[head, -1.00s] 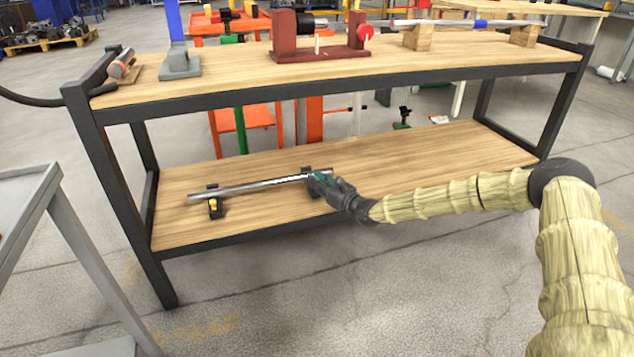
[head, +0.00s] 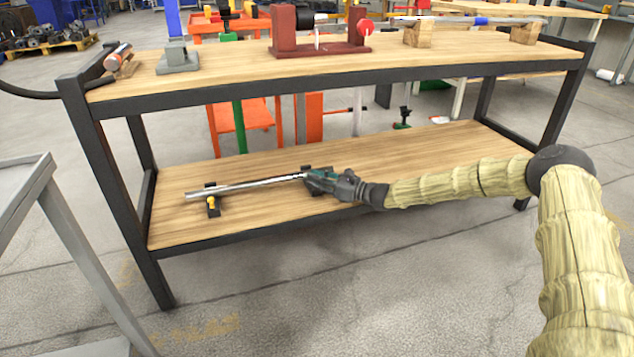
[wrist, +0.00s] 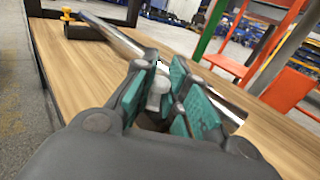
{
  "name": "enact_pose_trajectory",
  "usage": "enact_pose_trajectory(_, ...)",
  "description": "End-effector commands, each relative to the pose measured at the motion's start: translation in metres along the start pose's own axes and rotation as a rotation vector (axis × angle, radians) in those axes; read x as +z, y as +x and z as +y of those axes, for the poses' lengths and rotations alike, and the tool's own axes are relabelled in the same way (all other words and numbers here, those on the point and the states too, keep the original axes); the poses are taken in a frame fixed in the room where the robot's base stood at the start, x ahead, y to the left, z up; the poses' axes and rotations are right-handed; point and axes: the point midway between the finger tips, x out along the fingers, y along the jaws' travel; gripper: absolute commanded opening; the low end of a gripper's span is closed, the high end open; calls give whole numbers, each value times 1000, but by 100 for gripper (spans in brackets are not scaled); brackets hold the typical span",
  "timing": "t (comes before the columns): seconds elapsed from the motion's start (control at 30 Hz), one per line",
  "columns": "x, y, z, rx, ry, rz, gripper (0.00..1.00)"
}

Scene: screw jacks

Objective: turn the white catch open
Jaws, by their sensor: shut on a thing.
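The white catch (wrist: 157,92) is a small pale knob between my gripper's teal finger pads in the wrist view. My gripper (wrist: 163,98) is shut on it. In the head view my gripper (head: 318,180) is at the right end of a metal rod (head: 250,185) on the lower shelf, and it hides the catch there. The rod rests on a black holder at each end. The left holder (head: 212,190) carries a yellow catch (head: 211,203), which also shows in the wrist view (wrist: 67,14).
The lower shelf (head: 420,155) has free wood to the right and behind the rod. The upper shelf (head: 230,78) runs above it, with a dark red stand (head: 318,50) and other parts on it. A dark frame leg (head: 120,200) stands at the left, near a grey cart (head: 45,190).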

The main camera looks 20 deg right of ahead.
Motion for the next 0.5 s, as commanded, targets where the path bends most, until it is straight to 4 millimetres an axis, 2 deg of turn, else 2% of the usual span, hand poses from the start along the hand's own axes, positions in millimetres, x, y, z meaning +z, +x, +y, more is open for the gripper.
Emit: enact_pose_trajectory(0.5,-3,2,0,324,-2,3,0)
